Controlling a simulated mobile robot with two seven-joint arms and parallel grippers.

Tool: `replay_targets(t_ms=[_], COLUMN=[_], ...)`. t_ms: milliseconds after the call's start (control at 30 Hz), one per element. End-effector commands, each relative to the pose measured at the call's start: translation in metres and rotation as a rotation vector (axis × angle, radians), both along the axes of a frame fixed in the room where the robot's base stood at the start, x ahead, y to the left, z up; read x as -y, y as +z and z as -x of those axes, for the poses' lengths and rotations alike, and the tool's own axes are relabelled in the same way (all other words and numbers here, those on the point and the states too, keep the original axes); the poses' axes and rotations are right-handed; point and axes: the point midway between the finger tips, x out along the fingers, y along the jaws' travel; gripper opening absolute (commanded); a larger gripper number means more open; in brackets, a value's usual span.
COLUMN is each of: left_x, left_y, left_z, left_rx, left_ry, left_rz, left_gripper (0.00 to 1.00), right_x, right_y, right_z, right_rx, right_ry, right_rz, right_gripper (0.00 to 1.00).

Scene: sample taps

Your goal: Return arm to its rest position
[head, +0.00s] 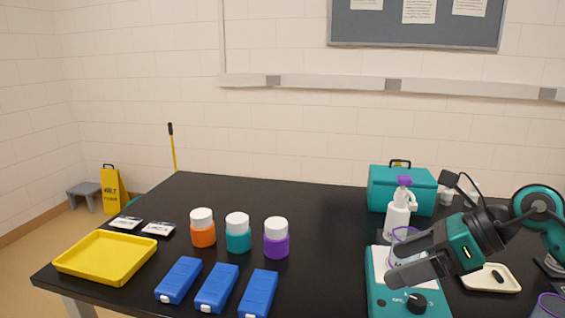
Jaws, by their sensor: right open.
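My right arm comes in from the right edge, and its gripper (392,268) is open over the teal device with a dark knob (378,300). The jaws point left, and nothing is seen held in them. The gripper covers part of the device's pale top. My left gripper is not in view.
Orange (203,234), teal (238,239) and purple (276,245) white-capped jars stand behind three blue boxes (217,288). A yellow tray (107,257) is at left. A spray bottle (397,219) and teal case (424,199) stand behind the gripper. The black table's (325,230) middle is clear.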

Motion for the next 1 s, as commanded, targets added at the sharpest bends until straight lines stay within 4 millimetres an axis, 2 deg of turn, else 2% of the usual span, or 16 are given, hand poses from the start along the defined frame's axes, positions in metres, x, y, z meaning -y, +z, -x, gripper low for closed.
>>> replay_targets(t_ms=[33,100,200,267,367,433,567,667,767,867,1000], left_x=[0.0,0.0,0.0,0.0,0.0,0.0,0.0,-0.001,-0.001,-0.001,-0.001], left_y=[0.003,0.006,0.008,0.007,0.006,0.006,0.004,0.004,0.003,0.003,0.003], left_z=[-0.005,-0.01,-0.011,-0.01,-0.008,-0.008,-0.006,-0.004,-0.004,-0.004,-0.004], left_rx=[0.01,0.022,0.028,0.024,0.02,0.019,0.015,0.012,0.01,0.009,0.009], left_ry=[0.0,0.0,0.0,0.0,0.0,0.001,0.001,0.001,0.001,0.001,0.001], left_rz=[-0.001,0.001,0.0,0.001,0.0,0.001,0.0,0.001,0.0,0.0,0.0], left_gripper=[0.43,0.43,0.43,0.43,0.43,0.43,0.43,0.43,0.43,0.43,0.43], right_x=[-0.023,-0.051,-0.077,-0.086,-0.087,-0.079,-0.053,-0.027,-0.002,0.019,0.033], right_y=[0.003,0.015,0.038,0.051,0.069,0.077,0.074,0.054,0.02,-0.025,-0.097], right_z=[0.004,0.007,0.01,0.01,0.008,0.004,-0.004,-0.009,-0.006,0.006,0.043], right_rx=[0.001,-0.005,-0.033,-0.063,-0.134,-0.197,-0.336,-0.462,-0.599,-0.745,-0.957], right_ry=[-0.003,-0.026,-0.092,-0.147,-0.265,-0.367,-0.599,-0.817,-1.065,-1.343,-1.781], right_rz=[-0.125,-0.314,-0.592,-0.758,-1.027,-1.206,-1.513,-1.718,-1.889,-2.017,-2.105], right_gripper=[0.99,0.99,0.99,0.99,0.99,0.99,0.99,0.99,0.99,0.99,0.99])
